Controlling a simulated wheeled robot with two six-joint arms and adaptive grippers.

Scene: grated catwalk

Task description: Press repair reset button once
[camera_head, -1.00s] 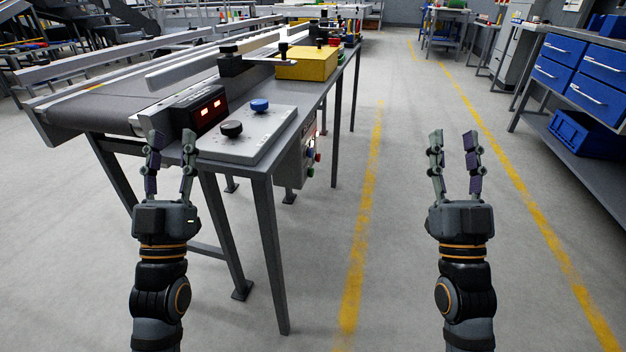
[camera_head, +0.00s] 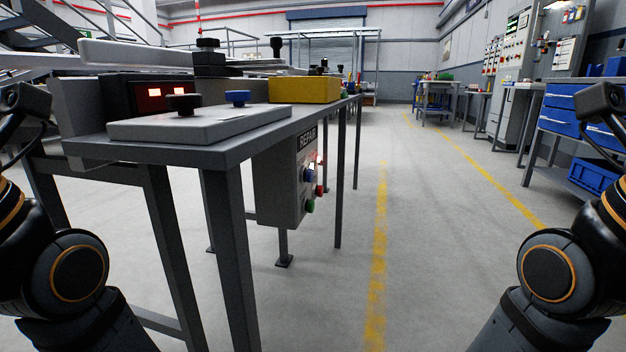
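A grey control box labelled REPAIR (camera_head: 279,188) hangs under the right side of the conveyor table. Its right face carries a blue button (camera_head: 308,175), a red button (camera_head: 319,190), a green button (camera_head: 310,206) and a small lit white spot (camera_head: 311,166). I cannot read any label beside the buttons, so I cannot tell which is the reset. Links of my two arms show at the left and right edges; neither gripper is in the picture.
The grey table (camera_head: 222,150) bears a plate with a black knob (camera_head: 184,103) and a blue knob (camera_head: 238,97), a red-lit display (camera_head: 160,92) and a yellow box (camera_head: 304,89). Table legs stand below. The floor right of it is clear, with yellow lines (camera_head: 379,250).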

